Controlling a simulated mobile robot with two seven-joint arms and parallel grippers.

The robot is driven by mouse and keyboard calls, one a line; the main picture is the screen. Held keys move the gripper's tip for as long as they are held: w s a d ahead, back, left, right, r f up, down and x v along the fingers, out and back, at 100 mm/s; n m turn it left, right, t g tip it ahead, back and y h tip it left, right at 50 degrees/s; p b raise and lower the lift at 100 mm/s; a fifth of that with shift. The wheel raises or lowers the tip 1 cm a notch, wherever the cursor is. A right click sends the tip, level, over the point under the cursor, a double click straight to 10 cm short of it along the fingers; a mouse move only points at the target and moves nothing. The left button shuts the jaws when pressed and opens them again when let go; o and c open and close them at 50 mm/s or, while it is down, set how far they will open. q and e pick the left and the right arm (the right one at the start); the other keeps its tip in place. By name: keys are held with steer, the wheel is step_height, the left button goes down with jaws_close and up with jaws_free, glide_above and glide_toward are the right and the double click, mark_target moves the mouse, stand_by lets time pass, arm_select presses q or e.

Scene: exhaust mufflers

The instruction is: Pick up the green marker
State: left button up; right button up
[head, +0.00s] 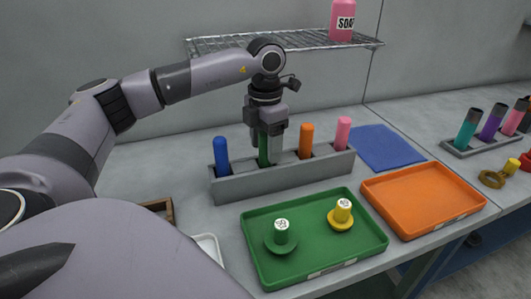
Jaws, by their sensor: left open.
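The green marker (263,151) stands upright in a grey holder (285,178), in the slot between the blue marker (221,157) and the orange marker (306,140). A pink marker (343,133) stands at the holder's right end. My left gripper (267,145) points down over the green marker, with its open fingers at the marker's upper part. The gripper body hides the marker's top. I cannot tell whether the fingers touch it. My right gripper is not in view.
A green tray (306,262) with a green and a yellow weight-like piece lies in front of the holder. An orange tray (424,197) and blue cloth (387,147) lie to the right. A wire shelf (285,41) with a pink soap bottle (342,20) hangs behind.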

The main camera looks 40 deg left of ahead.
arm_select(q)
steer(key=c, duration=1.1)
steer(key=shift+o, duration=0.2)
